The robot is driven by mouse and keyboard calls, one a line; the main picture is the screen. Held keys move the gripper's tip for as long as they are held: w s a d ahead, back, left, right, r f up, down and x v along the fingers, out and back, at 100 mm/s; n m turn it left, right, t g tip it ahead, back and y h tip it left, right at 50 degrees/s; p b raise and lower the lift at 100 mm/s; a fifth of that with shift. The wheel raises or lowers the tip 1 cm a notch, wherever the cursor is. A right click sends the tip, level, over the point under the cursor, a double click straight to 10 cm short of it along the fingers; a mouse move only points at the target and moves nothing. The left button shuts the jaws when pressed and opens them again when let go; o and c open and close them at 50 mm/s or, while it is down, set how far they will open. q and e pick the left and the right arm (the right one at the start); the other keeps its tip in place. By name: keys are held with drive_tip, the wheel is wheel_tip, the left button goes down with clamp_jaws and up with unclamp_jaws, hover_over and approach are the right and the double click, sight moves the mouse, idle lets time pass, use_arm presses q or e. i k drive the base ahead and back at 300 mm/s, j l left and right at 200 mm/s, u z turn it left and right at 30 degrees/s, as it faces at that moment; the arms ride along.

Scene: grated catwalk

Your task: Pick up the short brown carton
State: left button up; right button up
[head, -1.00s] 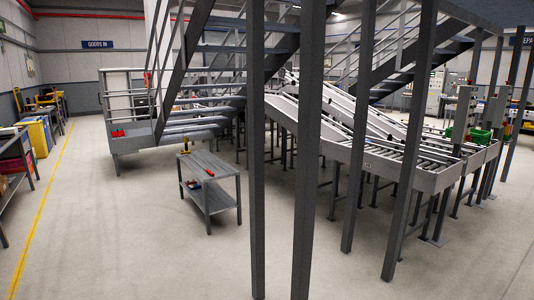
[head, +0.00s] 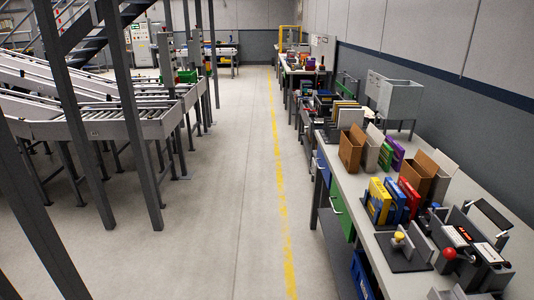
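Two brown cartons with open tops stand on the long bench at the right. One brown carton (head: 351,148) is farther back, beside a grey box. The other brown carton (head: 420,178) is nearer, behind blue, red and yellow boxes, with a raised flap. I cannot tell which one is the short one. Neither of my grippers is in view.
The long bench (head: 365,215) runs along the right wall, crowded with goods. Roller conveyors (head: 110,120) and dark posts (head: 135,125) fill the left. The floor (head: 235,200) between, with a yellow line, is clear.

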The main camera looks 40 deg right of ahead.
sight(416, 175)
drive_tip(key=z, duration=2.85)
drive_tip(key=i+j+z, duration=0.15)
drive_tip(key=j+z, duration=0.15)
drive_tip(key=i+j+z, duration=0.15)
drive_tip(key=j+z, duration=0.15)
drive_tip(key=i+j+z, duration=0.1)
drive_tip(key=j+z, duration=0.2)
drive_tip(key=j, duration=0.2)
